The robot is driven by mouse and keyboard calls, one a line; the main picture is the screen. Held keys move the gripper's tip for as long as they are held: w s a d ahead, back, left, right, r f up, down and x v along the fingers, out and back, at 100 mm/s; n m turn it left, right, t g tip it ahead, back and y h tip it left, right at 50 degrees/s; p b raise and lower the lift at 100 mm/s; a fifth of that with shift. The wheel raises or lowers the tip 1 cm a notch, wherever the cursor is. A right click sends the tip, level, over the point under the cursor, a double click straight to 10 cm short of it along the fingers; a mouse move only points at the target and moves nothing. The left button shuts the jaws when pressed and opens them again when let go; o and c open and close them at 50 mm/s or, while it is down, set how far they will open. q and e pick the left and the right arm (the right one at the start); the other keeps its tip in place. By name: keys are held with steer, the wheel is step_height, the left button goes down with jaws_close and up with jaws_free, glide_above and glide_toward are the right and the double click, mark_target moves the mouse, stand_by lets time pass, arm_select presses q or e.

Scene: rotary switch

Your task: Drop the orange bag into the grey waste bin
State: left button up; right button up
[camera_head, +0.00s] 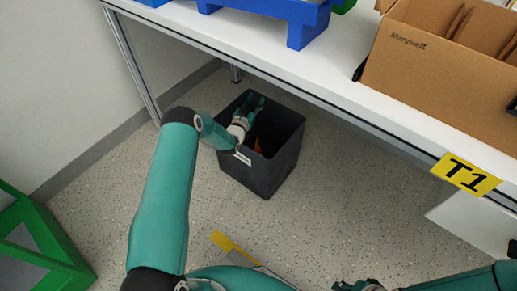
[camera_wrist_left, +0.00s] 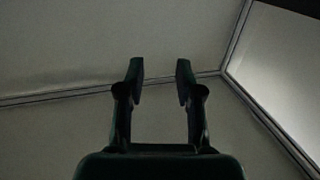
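The dark grey waste bin (camera_head: 265,175) stands on the floor under the table edge, with a small white label on its rim. A small patch of the orange bag (camera_head: 258,146) shows inside the bin, low against the dark inner wall; most of it is hidden. My left gripper (camera_head: 254,104) is over the bin's opening. In the left wrist view its two fingers (camera_wrist_left: 157,76) are apart with nothing between them. My right gripper (camera_head: 357,286) is partly in view at the bottom edge, and its fingers cannot be made out.
The white table (camera_head: 290,62) overhangs behind the bin, with blue trays (camera_head: 305,28) and a cardboard box (camera_head: 440,65) on it. A yellow T1 sign (camera_head: 465,174) hangs on its edge. A green frame (camera_head: 40,240) stands at the left. Floor in front is mostly clear.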

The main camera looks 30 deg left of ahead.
arm_select(q)
step_height(320, 180, up, 10)
stand_by(0.6)
stand_by(0.4)
